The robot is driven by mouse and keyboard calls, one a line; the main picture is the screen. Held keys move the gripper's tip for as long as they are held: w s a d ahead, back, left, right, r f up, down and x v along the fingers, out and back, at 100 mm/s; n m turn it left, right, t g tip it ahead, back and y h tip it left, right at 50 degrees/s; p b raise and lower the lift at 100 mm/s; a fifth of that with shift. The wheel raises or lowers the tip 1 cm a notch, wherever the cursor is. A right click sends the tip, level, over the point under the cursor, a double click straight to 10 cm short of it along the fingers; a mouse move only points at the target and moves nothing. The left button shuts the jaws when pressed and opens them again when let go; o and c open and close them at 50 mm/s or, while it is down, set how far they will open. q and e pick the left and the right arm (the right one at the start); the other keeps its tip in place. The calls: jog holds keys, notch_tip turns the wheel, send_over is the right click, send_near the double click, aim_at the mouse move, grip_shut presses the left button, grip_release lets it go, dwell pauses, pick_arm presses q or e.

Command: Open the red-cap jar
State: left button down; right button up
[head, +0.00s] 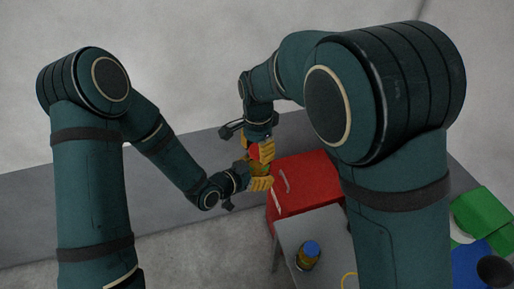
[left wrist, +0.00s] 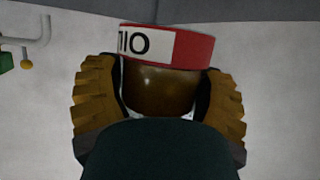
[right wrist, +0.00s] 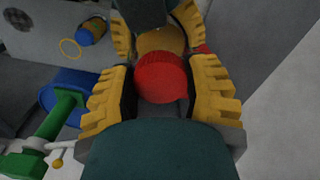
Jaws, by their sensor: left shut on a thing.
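The jar has a brown, rounded body (left wrist: 160,88) and a round, ridged red cap (right wrist: 161,77). My left gripper (head: 258,183) is shut on the jar's body, one finger on each side, as the left wrist view shows. A red and white band with dark letters (left wrist: 165,43) shows at the body's far end there. My right gripper (head: 264,151) is just above the left one. In the right wrist view its yellow fingers (right wrist: 161,92) stand on both sides of the red cap. I cannot tell whether they press on it.
A red box (head: 305,185) stands near my grippers. A blue-capped jar (head: 307,254) is on a grey table (head: 292,230), with a yellow ring (head: 348,281) close by. Green (head: 484,212) and blue things (head: 472,262) lie at the right. A long grey bench (head: 60,225) runs behind.

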pick_arm(q)
jog(key=shift+s+d+r, duration=0.1)
jog(key=shift+s+d, duration=0.05)
jog(key=shift+d, duration=0.2)
pick_arm(e)
jog(key=n, duration=0.5)
jog(key=shift+r, duration=0.1)
jog(key=n, duration=0.4)
jog(key=shift+n, duration=0.3)
jog(key=n, duration=1)
pick_arm(q)
jog(key=shift+a, duration=0.1)
pick_arm(e)
jog(key=shift+r, duration=0.15)
jog(key=shift+r, duration=0.1)
pick_arm(q)
jog(key=shift+a, duration=0.1)
pick_arm(e)
jog(key=shift+d+r, duration=0.1)
jog(key=shift+r, duration=0.8)
